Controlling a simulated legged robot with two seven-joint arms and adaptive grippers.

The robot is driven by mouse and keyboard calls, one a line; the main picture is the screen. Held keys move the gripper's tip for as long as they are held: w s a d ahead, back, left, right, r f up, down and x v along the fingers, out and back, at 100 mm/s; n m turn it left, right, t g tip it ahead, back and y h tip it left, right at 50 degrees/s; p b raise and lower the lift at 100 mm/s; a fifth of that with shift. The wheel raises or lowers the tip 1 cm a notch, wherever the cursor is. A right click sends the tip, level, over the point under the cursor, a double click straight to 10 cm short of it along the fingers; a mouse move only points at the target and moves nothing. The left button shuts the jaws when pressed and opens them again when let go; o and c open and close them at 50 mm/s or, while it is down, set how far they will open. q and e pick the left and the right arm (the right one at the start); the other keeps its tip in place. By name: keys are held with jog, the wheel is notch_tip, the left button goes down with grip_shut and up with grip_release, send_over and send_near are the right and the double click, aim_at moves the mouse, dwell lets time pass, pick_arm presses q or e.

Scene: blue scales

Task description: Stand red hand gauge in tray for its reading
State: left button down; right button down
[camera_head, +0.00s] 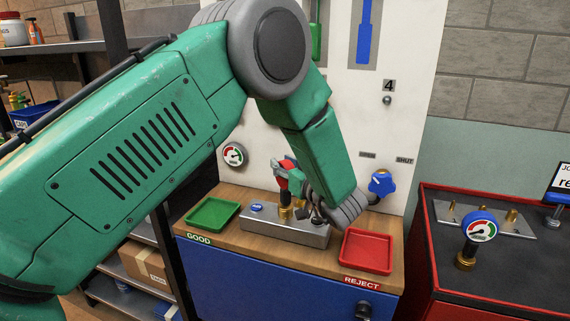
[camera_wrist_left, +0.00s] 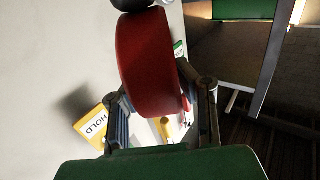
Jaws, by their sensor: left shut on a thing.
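The red hand gauge (camera_head: 283,180) is partly hidden behind my left gripper (camera_head: 304,186) in the head view. Its red body (camera_wrist_left: 146,62) fills the space between the fingers of my left gripper (camera_wrist_left: 162,120) in the wrist view, and the fingers are shut on it. Its dial face is hidden. In the head view it stands roughly upright over the grey metal block (camera_head: 287,233), above a brass fitting; I cannot tell whether it is seated there. The green GOOD tray (camera_head: 213,213) is left of the block and the red REJECT tray (camera_head: 367,252) is right of it. Both trays are empty.
A round wall gauge (camera_head: 234,154) and a blue star-shaped valve knob (camera_head: 382,183) are on the white panel behind. A blue gauge (camera_head: 481,227) stands on the red-edged bench at right. A yellow HOLD label (camera_wrist_left: 92,125) shows in the wrist view.

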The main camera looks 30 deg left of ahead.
pick_arm(q)
jog(key=shift+a+r+p, duration=0.1)
jog(key=shift+r+p, duration=1.75)
jog(key=shift+r, duration=0.65)
